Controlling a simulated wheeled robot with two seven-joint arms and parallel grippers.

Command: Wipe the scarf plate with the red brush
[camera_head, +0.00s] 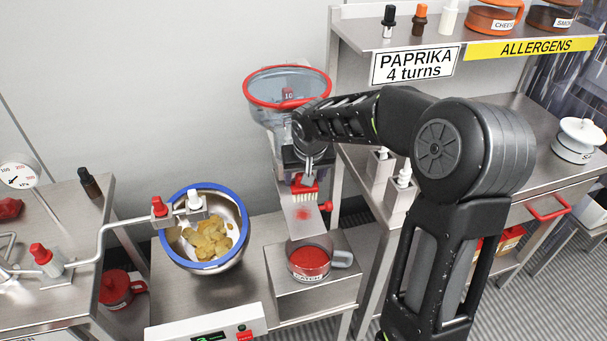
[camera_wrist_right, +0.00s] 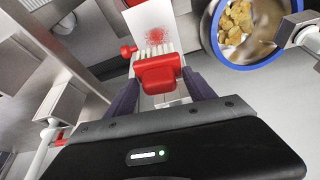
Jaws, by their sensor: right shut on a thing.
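The red brush (camera_head: 304,187) has a red body and pale bristles that point down. My right gripper (camera_head: 308,168) is shut on it and holds it above the upper end of the scarf plate (camera_head: 305,226). In the right wrist view the brush (camera_wrist_right: 157,72) sits between the fingers of my right gripper (camera_wrist_right: 160,90). The scarf plate (camera_wrist_right: 148,20) is a pale sloping chute with a patch of red powder on it. I cannot tell whether the bristles touch the plate. My left gripper is not in view.
A red-rimmed hopper (camera_head: 287,92) stands above the plate. A catch cup (camera_head: 309,263) with red powder sits below it. A blue-rimmed drum (camera_head: 206,228) with chips is at the left. A shelf (camera_head: 440,33) with bottles and jars is at the upper right.

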